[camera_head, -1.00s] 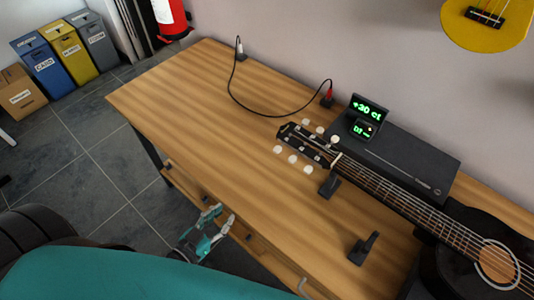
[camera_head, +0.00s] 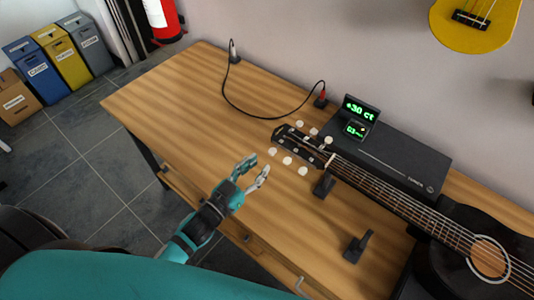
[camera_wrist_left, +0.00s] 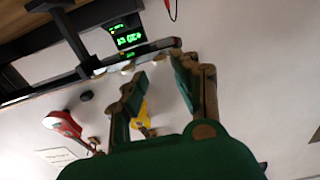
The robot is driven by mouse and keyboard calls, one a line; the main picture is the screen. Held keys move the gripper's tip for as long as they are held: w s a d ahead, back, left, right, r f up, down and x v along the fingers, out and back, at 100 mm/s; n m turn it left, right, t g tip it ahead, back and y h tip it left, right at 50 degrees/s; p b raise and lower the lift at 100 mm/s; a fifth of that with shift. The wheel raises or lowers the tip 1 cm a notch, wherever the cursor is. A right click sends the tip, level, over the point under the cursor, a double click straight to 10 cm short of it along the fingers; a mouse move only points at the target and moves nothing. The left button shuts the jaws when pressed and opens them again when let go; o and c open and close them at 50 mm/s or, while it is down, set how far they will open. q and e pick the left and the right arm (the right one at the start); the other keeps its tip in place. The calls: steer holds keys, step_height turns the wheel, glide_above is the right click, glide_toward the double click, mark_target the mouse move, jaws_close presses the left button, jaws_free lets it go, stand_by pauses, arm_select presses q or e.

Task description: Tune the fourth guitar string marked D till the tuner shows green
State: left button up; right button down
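A black guitar (camera_head: 450,235) lies on the wooden table with its headstock (camera_head: 300,142) pointing left. Several white tuning pegs (camera_head: 287,160) line both sides of the headstock. The tuner (camera_head: 358,115) behind it shows green digits reading about +30 ct; its lower small screen is too small to read surely. My left gripper (camera_head: 253,173) is open and empty, just left of the near row of pegs and apart from them. In the left wrist view its two fingers (camera_wrist_left: 165,90) are spread, with the headstock and the lit tuner beyond. My right gripper is not in view.
Black supports (camera_head: 324,184) stand under the neck, and another black stand (camera_head: 358,246) is nearer the front edge. A black cable (camera_head: 250,114) loops over the table's back. The table's left part is bare. A yellow instrument (camera_head: 472,25) hangs on the wall.

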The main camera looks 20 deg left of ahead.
mark_target(272, 152)
arm_select(q)
steer(key=shift+x, duration=2.35)
jaws_close()
